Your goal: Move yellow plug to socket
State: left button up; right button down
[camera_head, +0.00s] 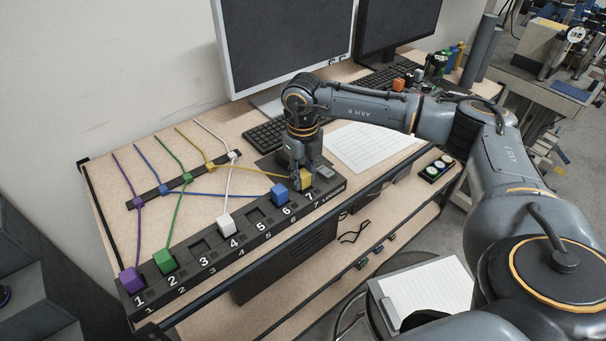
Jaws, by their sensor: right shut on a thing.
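The yellow plug (307,179) is at the right end of the black socket strip (205,262), at the position numbered 7. Its yellow cable (252,173) runs left to the cable bar. My right gripper (302,184) points down over the yellow plug and is shut on it. The fingers hide part of the plug, so I cannot tell how deep it sits. The blue plug (279,194) is at 6, the white plug (225,224) at 4, the green plug (164,261) at 2 and the purple plug (131,280) at 1. My left gripper is not in view.
Sockets 3 (203,246) and 5 (256,214) look empty. Behind stand a monitor (285,45) and a keyboard (265,134). A paper sheet (370,147) lies right of my gripper. A clipboard (428,290) lies on a stool in front.

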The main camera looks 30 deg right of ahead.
jog(key=shift+f, duration=0.3)
jog(key=c, duration=0.6)
grip_release()
jog(key=shift+r, duration=0.1)
jog(key=shift+r+p, duration=1.9)
jog(key=shift+r, duration=1.55)
